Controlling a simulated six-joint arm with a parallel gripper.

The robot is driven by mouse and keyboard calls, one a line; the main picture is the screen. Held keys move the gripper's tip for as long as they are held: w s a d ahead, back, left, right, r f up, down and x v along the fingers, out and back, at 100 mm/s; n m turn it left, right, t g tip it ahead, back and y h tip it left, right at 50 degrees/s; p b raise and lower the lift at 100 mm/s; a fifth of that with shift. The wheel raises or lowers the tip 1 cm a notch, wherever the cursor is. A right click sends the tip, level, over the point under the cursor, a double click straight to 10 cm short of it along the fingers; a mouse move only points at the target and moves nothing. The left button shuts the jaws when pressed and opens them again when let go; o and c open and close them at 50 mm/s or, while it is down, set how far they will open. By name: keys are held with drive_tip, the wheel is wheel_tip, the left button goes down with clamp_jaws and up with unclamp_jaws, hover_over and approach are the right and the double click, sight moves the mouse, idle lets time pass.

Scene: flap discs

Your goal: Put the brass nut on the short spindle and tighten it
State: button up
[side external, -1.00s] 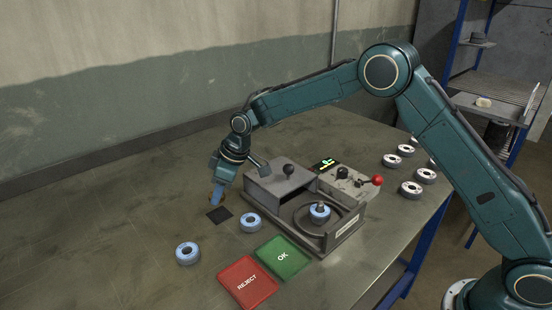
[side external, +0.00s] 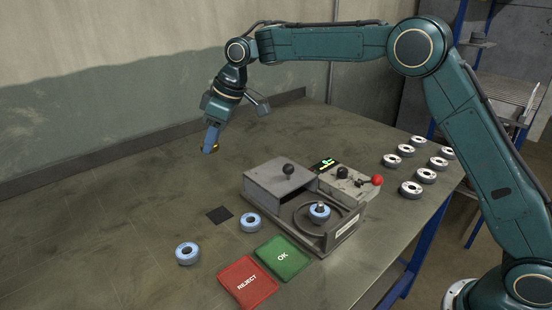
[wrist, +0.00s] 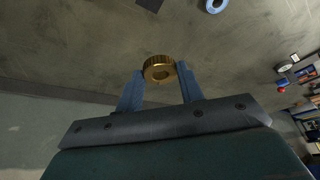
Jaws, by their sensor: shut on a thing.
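My gripper (side external: 209,147) is shut on the brass nut (wrist: 159,69) and holds it in the air above the table, to the left of the machine. The nut shows gold between the two blue fingertips in the wrist view; in the side view only a small bit of it shows. The spindle (side external: 320,204) stands up from the round well of the grey machine (side external: 337,231), with a blue-rimmed disc (side external: 319,213) around it. My gripper is well above and left of the spindle.
A black square pad (side external: 219,215) lies bare on the table. Two blue-rimmed discs, one nearer (side external: 187,254) and one farther (side external: 251,222), lie beside it. A red REJECT pad (side external: 247,282) and green OK pad (side external: 282,258) lie in front. A control box (side external: 346,183) and several white discs (side external: 411,188) are at right.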

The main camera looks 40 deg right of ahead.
idle(0.6)
drive_tip(key=shift+s+d+f, duration=0.15)
drive_tip(key=shift+s+d, duration=0.05)
drive_tip(key=shift+d, duration=0.35)
hover_over(323, 204)
drive_tip(key=f, duration=0.8)
drive_tip(key=shift+w+d+f, duration=0.1)
drive_tip(key=shift+w, duration=0.3)
drive_tip(key=shift+s+d+f, duration=0.15)
drive_tip(key=shift+s+f, duration=0.05)
drive_tip(key=shift+s, duration=0.35)
drive_tip(key=shift+f, duration=0.1)
drive_tip(key=shift+f, duration=1.65)
drive_tip(key=shift+f, duration=1.7)
